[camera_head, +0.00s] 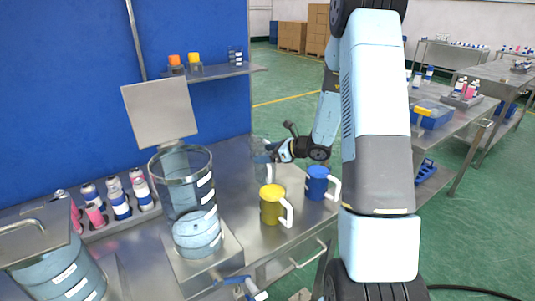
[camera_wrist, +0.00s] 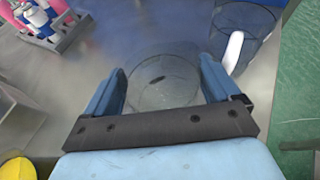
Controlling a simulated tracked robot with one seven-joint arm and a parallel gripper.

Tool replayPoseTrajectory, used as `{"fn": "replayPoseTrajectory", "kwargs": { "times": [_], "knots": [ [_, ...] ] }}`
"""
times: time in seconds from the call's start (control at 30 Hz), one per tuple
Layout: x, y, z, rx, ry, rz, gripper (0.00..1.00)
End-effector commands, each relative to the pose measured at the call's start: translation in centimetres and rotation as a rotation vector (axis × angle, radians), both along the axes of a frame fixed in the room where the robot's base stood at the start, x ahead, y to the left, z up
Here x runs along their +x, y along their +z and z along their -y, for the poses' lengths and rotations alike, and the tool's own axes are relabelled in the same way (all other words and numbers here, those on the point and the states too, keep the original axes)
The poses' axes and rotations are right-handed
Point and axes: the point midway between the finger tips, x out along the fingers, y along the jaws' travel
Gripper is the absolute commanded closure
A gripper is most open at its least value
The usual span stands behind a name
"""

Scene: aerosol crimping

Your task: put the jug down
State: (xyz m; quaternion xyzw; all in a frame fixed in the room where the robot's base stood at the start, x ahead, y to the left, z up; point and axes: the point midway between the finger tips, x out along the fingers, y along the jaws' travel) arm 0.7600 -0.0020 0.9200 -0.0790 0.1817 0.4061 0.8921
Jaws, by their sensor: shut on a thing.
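My gripper (camera_head: 278,152) is low over the back right of the steel bench, at a clear see-through vessel (camera_head: 259,148) that I take for the jug. In the wrist view, my gripper (camera_wrist: 160,75) has its two blue fingers on either side of a clear round vessel (camera_wrist: 163,88) and is shut on it. Its outline is faint, and I cannot tell whether its base touches the bench. A clear bluish jug with a white handle (camera_wrist: 234,50) stands just beyond, at the upper right of the wrist view.
A yellow jug (camera_head: 270,205) and a blue jug (camera_head: 317,183) stand in front of my gripper. A tall clear cylinder (camera_head: 183,185) stands left of them. Several bottles (camera_head: 120,203) fill a rack at the left. Bare bench (camera_head: 232,172) lies between cylinder and gripper.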

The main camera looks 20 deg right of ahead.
Motion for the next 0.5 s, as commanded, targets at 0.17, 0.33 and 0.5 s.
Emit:
{"fn": "replayPoseTrajectory", "kwargs": {
  "times": [0.17, 0.33, 0.5],
  "knots": [
    [0.01, 0.03, -0.08, 0.000, 0.002, 0.002, 0.95],
    [0.01, -0.12, -0.10, -0.001, 0.002, 0.001, 0.07],
    [0.01, -0.11, -0.12, -0.001, 0.002, 0.001, 0.00]
  ]
}}
